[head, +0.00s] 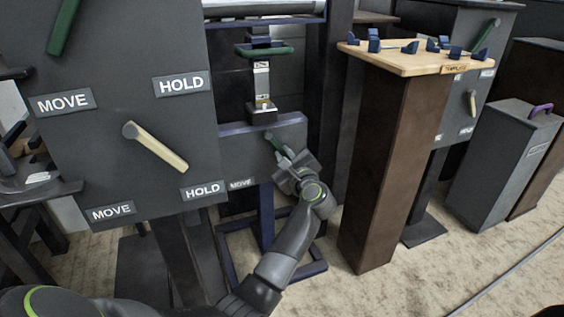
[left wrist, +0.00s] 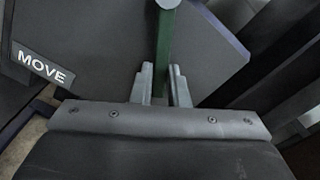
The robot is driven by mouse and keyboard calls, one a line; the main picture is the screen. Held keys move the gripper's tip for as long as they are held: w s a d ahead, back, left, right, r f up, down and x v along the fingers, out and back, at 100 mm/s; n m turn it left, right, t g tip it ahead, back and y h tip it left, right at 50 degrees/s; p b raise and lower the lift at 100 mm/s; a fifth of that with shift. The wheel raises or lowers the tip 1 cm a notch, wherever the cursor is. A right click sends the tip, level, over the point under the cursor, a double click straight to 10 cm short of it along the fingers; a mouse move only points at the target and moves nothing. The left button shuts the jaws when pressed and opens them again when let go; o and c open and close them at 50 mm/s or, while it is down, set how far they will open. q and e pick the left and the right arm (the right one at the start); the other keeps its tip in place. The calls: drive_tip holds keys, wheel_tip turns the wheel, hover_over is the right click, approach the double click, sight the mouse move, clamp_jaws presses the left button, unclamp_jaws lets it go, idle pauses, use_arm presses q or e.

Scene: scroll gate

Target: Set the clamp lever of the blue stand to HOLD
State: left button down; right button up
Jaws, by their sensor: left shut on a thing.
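The blue stand (head: 291,129) is in the middle of the head view, with a grey panel and blue frame. Its green clamp lever (head: 270,142) slants down to the right toward my left gripper (head: 285,162). In the left wrist view the lever (left wrist: 164,45) hangs from a pale pivot at the top edge and runs between the two fingers of my left gripper (left wrist: 162,88), which is shut on it. A MOVE label (head: 241,184) is at the panel's lower left; it also shows in the left wrist view (left wrist: 45,66). No HOLD label shows on this panel. My right gripper is not in view.
A large grey panel (head: 110,90) with a cream lever (head: 158,148) and MOVE and HOLD labels stands close on the left. A brown pedestal (head: 385,160) with a wooden top (head: 420,62) stands right of my gripper. Bare carpet (head: 390,285) lies in front.

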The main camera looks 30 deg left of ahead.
use_arm(q)
drive_tip(key=shift+w+d+r+n, duration=0.1)
drive_tip(key=shift+n, duration=0.2)
idle(0.4)
drive_tip(key=c, duration=1.4)
unclamp_jaws()
